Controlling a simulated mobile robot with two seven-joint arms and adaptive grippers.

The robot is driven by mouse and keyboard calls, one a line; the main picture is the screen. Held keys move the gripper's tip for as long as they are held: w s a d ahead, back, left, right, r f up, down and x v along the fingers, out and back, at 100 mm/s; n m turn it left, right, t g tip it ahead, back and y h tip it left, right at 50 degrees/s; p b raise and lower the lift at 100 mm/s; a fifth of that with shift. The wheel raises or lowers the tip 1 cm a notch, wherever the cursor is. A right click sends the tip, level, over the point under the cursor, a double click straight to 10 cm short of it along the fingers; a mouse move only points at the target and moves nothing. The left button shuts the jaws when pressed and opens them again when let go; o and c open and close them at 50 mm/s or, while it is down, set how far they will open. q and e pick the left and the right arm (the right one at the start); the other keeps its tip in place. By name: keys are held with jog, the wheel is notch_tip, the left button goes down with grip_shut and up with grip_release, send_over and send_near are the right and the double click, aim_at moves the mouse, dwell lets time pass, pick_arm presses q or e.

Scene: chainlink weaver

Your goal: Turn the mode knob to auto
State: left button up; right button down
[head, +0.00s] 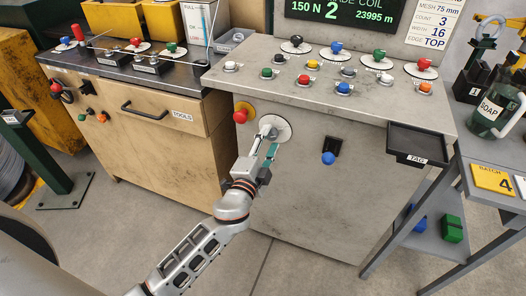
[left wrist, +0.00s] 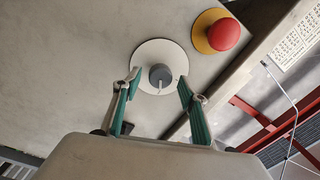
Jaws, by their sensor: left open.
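The mode knob is a small grey knob (left wrist: 160,75) with a pale pointer mark, on a round white dial (left wrist: 147,56) on the front of the grey console. In the head view the white dial (head: 284,126) shows left of the console's middle, and the knob is partly hidden by my arm. My left gripper (left wrist: 160,81) is open, with its green fingers apart on either side of the knob. It also shows at the dial in the head view (head: 271,148). I cannot tell whether the fingers touch the knob. The dial's labels are not readable. My right gripper is not in view.
A red mushroom button (head: 240,116) on a yellow base sits close beside the dial. A blue-tipped lever (head: 328,157) is farther right on the console front. A black TAG tray (head: 417,142) juts out at the right. Several coloured knobs and buttons cover the sloping top.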

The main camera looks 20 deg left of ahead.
pick_arm(q)
jog(key=s, duration=1.1)
jog(key=shift+s+f, duration=0.2)
jog(key=shift+s, duration=0.05)
jog(key=shift+a, duration=0.1)
